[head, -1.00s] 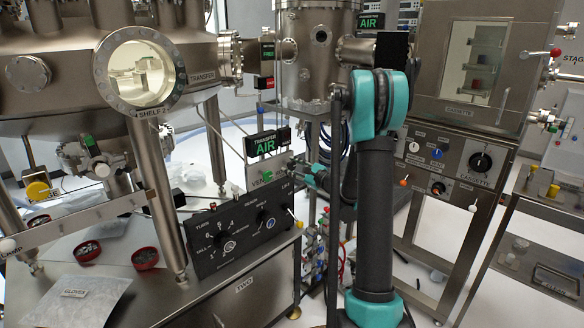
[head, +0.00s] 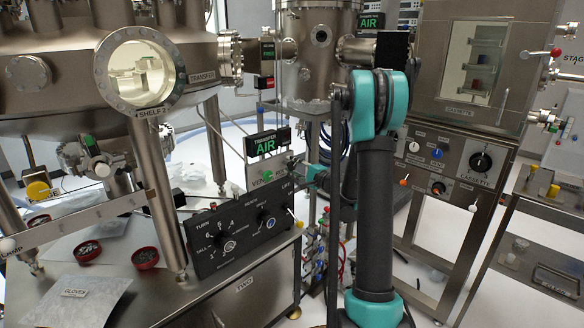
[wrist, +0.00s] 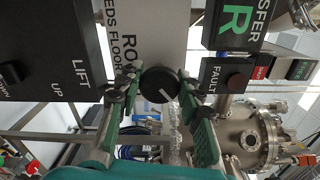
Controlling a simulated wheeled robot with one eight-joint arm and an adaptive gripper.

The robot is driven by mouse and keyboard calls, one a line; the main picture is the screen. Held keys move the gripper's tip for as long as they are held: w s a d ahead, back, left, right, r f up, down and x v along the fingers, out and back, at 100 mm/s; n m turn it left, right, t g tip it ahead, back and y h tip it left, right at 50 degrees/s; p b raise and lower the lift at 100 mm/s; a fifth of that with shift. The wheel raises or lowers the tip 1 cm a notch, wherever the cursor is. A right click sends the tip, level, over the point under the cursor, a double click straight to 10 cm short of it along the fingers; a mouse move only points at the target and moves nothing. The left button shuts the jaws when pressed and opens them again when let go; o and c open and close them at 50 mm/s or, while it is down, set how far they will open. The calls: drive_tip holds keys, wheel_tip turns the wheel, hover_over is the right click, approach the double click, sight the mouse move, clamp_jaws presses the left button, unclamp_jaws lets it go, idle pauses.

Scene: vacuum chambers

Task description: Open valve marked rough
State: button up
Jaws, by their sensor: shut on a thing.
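In the wrist view a round black knob (wrist: 157,84) with a pale pointer mark sits on a white plate (wrist: 150,25). The plate's partly hidden lettering begins "RO" and has "EDS FLOOR" beside it. My gripper (wrist: 155,89) has one green-padded finger on each side of the knob and is shut on it. In the head view my gripper (head: 312,174) reaches the small pale panel below the green AIR sign. The knob itself is hidden there by my gripper and arm.
A black box (head: 240,235) with dials and a LIFT switch stands just left of my gripper. A green VENT knob (head: 267,172) is close by. The TRANSFER AIR sign (head: 267,143) is just above. A FAULT lamp (wrist: 235,82) is right of the fingers.

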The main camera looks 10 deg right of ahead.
drive_tip(key=n, duration=0.5)
drive_tip(key=shift+n, duration=0.3)
drive_tip(key=shift+f+n, duration=0.1)
drive_tip(key=shift+n, duration=2.1)
drive_tip(key=o, duration=1.2)
drive_tip(key=shift+s+d, duration=0.1)
drive_tip(key=v, duration=1.1)
drive_tip(key=shift+s+d, duration=0.2)
drive_tip(key=shift+s, duration=0.15)
